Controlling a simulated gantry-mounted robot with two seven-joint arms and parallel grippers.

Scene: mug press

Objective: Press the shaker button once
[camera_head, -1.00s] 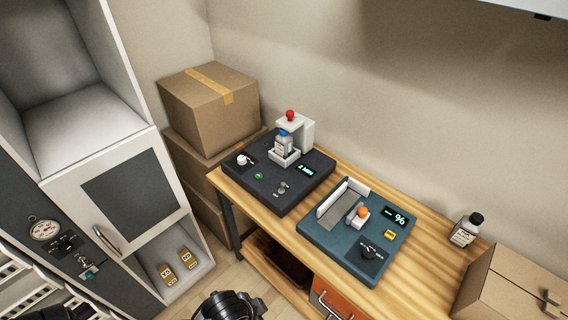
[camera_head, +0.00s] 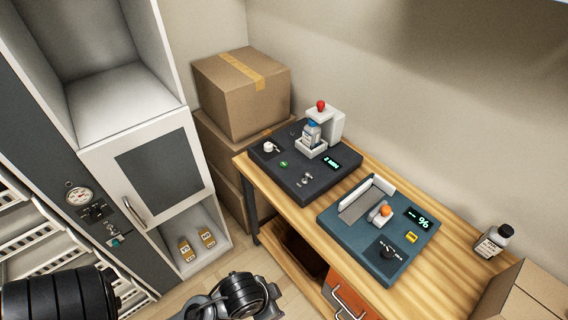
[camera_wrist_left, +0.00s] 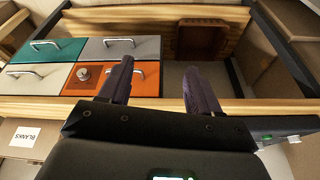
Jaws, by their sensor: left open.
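The dark shaker unit (camera_head: 285,178) stands on the left end of the wooden bench in the head view. It has a small green button (camera_head: 283,164), a white knob, a small lever switch and a lit display. A white holder on it carries a small blue-capped bottle (camera_head: 311,134), with a red dome (camera_head: 321,105) on top of the holder. My left gripper (camera_wrist_left: 158,66) is open and empty in the left wrist view, in front of the bench's drawers and lower shelf. It is apart from the shaker. My right gripper is not in view.
A blue-grey device (camera_head: 352,228) with an orange knob stands to the right of the shaker on the bench. A dark-capped bottle (camera_head: 492,243) and a carton (camera_head: 535,290) are farther right. Cardboard boxes (camera_head: 240,95) and a white cabinet (camera_head: 150,180) are on the left.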

